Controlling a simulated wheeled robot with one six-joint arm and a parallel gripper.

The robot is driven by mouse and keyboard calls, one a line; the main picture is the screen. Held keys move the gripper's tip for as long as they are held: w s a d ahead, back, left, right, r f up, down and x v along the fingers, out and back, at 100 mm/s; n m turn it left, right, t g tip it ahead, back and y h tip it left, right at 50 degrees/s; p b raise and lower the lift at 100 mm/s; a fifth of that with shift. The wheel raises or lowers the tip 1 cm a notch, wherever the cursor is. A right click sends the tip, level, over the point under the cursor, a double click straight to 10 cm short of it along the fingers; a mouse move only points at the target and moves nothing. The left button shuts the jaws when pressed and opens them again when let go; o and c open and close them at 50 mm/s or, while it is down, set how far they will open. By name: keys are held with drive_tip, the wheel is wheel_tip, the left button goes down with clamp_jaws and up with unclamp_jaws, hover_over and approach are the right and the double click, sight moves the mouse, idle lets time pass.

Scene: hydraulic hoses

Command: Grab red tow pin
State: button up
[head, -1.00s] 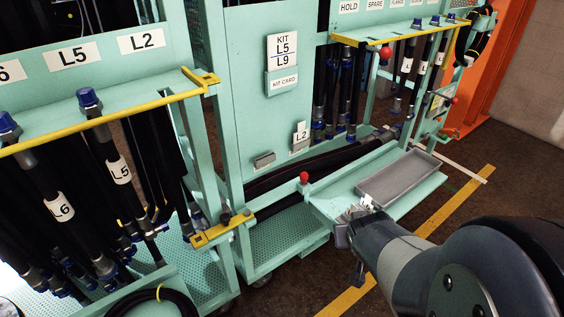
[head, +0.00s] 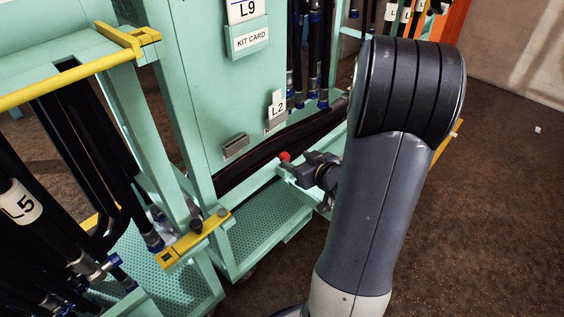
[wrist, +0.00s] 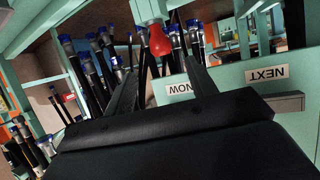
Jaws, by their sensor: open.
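The red tow pin (head: 284,157) shows its red knob at the edge of the green cart, just beyond my gripper in the head view. In the wrist view the red knob (wrist: 159,42) lies between the two dark fingers, with space visible around it. My gripper (head: 294,168) is open at the cart's edge, and its fingers also show in the wrist view (wrist: 161,60). I cannot tell whether a finger touches the pin. The pin's lower part is hidden in the head view.
Green carts with hanging black hoses stand left and behind. A panel with a kit card holder (head: 247,37) rises behind the pin. A yellow latch bar (head: 193,240) sits at lower left. "NOW" and "NEXT" labels (wrist: 268,74) show in the wrist view. The floor at right is open.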

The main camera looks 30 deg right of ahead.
sight(287, 157)
drive_tip(key=b+x, duration=0.1)
drive_tip(key=x, duration=0.6)
drive_tip(key=shift+w+a+f+b, duration=0.2)
drive_tip(key=shift+f+b, duration=0.05)
drive_tip(key=shift+b, duration=0.05)
drive_tip(key=shift+c, duration=0.2)
drive_tip(key=c, duration=1.1)
